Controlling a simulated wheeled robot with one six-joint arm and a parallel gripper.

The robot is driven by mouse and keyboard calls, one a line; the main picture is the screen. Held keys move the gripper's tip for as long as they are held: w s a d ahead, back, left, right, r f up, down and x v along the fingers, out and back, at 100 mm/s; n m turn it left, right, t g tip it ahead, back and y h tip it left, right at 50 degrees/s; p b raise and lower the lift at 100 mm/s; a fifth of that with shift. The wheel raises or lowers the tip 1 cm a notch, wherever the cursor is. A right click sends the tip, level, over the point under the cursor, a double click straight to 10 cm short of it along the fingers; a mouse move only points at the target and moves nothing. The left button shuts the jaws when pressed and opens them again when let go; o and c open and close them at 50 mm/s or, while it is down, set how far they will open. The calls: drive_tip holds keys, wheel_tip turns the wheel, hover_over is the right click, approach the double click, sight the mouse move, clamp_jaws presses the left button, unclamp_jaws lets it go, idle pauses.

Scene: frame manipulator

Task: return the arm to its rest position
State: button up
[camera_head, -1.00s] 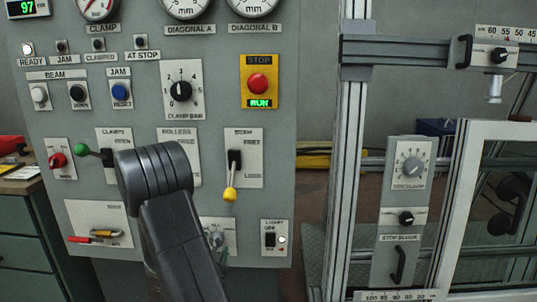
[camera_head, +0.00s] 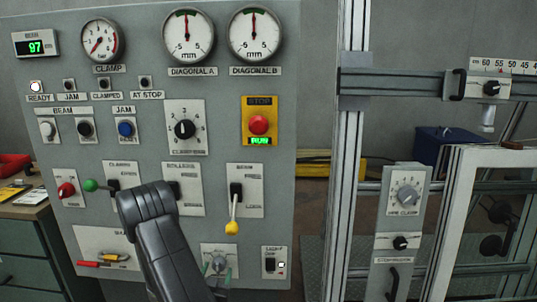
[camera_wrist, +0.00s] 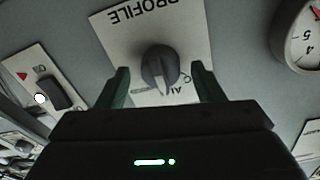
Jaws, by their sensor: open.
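My arm (camera_head: 160,240) reaches up across the lower part of the grey control panel (camera_head: 230,90). My gripper (camera_wrist: 161,72) is open in the wrist view, with one finger on each side of a dark round knob (camera_wrist: 160,66). The knob sits on a white plate labelled PROFILE (camera_wrist: 115,30), seen upside down. Gaps show between the knob and both fingers; how deep the fingers reach around it I cannot tell. In the head view the knob (camera_head: 219,263) is low on the panel, and my arm hides part of the panel there.
Close by are a lever with a yellow knob (camera_head: 232,228), a lever with a green knob (camera_head: 90,185) and a light switch (camera_head: 270,265). A red stop button (camera_head: 258,124) is higher up. An aluminium frame post (camera_head: 347,150) stands right of the panel.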

drive_tip(key=s, duration=0.7)
drive_tip(key=shift+s+a+b, duration=0.35)
drive_tip(key=shift+s+b, duration=0.05)
drive_tip(key=shift+d, duration=0.1)
